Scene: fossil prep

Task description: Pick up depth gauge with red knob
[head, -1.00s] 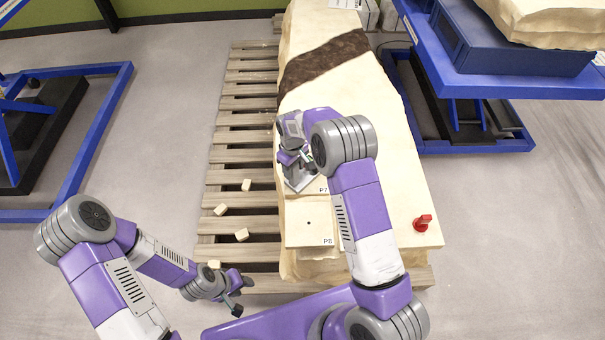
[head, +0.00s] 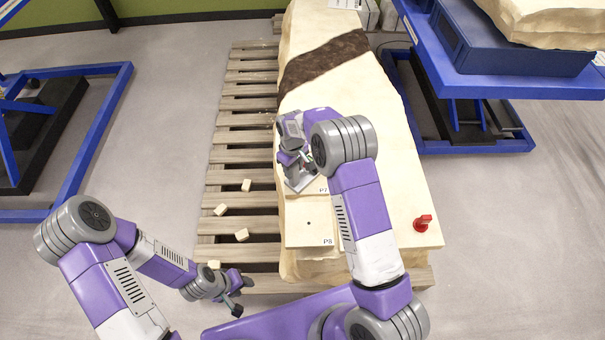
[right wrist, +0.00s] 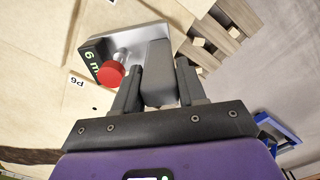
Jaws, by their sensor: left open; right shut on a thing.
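My right gripper (right wrist: 157,85) is shut on the grey body, one finger on each side. In the head view the gauge's grey plate (head: 301,184) is at the slab beside label P7, and my right arm hides most of the rest. Whether the plate touches the slab is unclear.
A pale slab (head: 385,200) with a dark band lies on a wooden pallet (head: 235,170). A panel labelled P8 (head: 308,232) is in front. A separate red object (head: 422,222) stands at the slab's right edge. Small pale blocks (head: 241,235) lie on the pallet. A blue lift table (head: 490,80) stands right.

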